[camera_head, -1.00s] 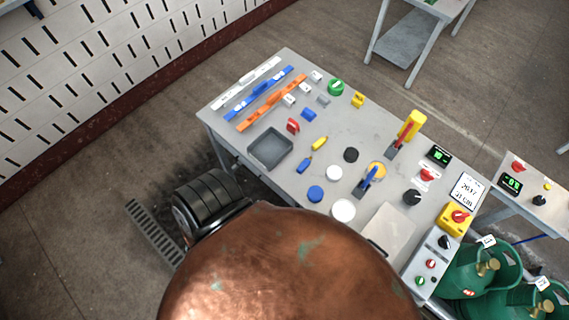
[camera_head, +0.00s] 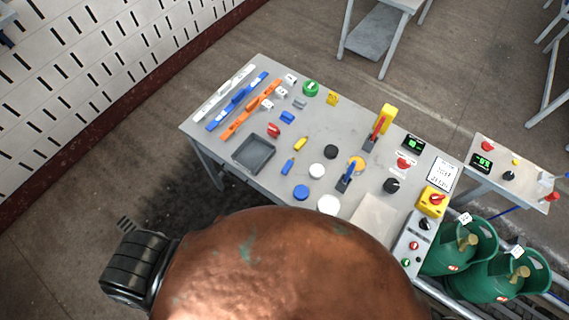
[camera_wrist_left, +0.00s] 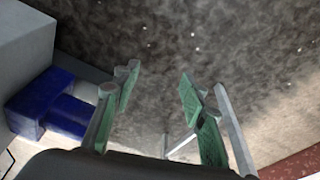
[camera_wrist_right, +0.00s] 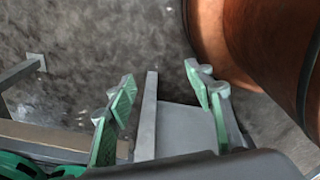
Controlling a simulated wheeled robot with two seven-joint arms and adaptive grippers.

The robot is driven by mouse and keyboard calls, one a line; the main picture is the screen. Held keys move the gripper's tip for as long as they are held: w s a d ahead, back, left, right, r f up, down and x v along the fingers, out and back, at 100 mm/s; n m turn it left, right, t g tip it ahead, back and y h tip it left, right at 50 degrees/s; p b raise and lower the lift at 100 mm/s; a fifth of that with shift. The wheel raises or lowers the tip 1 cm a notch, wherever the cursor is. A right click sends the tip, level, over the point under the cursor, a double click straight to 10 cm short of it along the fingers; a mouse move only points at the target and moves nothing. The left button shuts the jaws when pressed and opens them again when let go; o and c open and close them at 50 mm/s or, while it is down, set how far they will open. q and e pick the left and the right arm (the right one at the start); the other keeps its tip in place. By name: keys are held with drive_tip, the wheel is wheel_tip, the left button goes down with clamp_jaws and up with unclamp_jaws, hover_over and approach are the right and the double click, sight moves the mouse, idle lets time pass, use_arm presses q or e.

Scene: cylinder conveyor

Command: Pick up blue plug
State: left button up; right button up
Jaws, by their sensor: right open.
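Several small blue things lie on the grey table (camera_head: 350,112) in the head view, and I cannot tell for sure which is the plug. A short blue block (camera_head: 288,117) lies near the middle, beside a red piece (camera_head: 273,130). A thin blue piece (camera_head: 287,167) lies right of the tray, and a round blue disc (camera_head: 301,192) is nearer to me. My left gripper (camera_wrist_left: 160,80) is open and empty above dark floor in its wrist view. My right gripper (camera_wrist_right: 163,82) is open and empty in its wrist view.
A dark tray (camera_head: 236,157) sits at the table's left. White, blue and orange bars lie along the far left edge. Levers, a yellow switch box (camera_head: 433,201) and displays stand to the right. Green gas cylinders (camera_head: 455,255) stand beside the table's right end.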

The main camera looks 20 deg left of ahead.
use_arm(q)
drive_tip(key=w+d+r+h+p, duration=0.1)
drive_tip(key=w+d+r+p, duration=0.3)
drive_tip(key=r, duration=0.6)
drive_tip(key=w+d+r, duration=0.2)
drive_tip(key=w+r, duration=0.4)
drive_tip(key=r, duration=0.4)
wheel_tip(320, 180, up, 18)
drive_tip(key=m+g+y+p, duration=0.1)
drive_tip(key=m+g+p, duration=0.1)
drive_tip(key=p, duration=0.1)
hover_over(286, 168)
drive_tip(key=shift+s+d+f, duration=0.15)
drive_tip(key=shift+s+d, duration=0.05)
drive_tip(key=shift+s, duration=0.2)
drive_tip(key=shift+w+a+f, duration=0.1)
drive_tip(key=shift+f, duration=1.2)
drive_tip(key=shift+w+a+f+p, duration=0.1)
drive_tip(key=shift+w+f+p, duration=0.1)
drive_tip(key=shift+f, duration=0.65)
drive_tip(key=shift+w+d+f+p, duration=0.1)
drive_tip(key=shift+f+p, duration=0.05)
drive_tip(key=shift+f, duration=0.7)
drive_tip(key=shift+w+a+f+p, duration=0.1)
drive_tip(key=shift+f+p, duration=0.1)
drive_tip(key=shift+f, duration=0.65)
use_arm(e)
wheel_tip(286, 168, up, 9)
drive_tip(key=w, duration=0.2)
drive_tip(key=shift+r, duration=0.2)
